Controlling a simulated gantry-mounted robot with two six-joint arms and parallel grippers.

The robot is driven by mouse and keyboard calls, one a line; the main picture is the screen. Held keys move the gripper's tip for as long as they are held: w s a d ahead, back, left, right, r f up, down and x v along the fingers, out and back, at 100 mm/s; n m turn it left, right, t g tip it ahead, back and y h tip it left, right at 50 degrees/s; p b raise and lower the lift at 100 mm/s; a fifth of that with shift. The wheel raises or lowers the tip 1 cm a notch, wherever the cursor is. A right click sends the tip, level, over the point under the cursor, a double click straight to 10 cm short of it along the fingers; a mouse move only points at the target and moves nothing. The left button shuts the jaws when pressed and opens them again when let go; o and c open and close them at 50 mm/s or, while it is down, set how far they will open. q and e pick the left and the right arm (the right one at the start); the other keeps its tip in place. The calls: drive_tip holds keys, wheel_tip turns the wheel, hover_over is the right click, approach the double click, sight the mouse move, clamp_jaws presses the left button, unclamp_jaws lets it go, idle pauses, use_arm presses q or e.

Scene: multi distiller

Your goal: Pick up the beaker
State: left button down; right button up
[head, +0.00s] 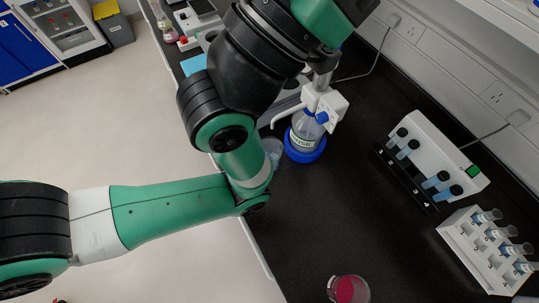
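A glass beaker with red liquid (347,289) stands on the black bench at the bottom edge of the head view, partly cut off by the frame. A second clear vessel (272,150), which looks like a beaker, stands beside the dispenser bottle under its spout and is partly hidden by my arm. I cannot tell which one the task means. My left arm comes in from the left, bends over the bench edge and runs up to the top of the view. Neither of my grippers shows.
A dispenser bottle (304,134) with a blue base stands near the bench middle. At the right are a white tube device (440,155) with dark-capped tubes and a white rack (475,245) of tubes. The black bench (340,220) is clear between the bottle and the red beaker.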

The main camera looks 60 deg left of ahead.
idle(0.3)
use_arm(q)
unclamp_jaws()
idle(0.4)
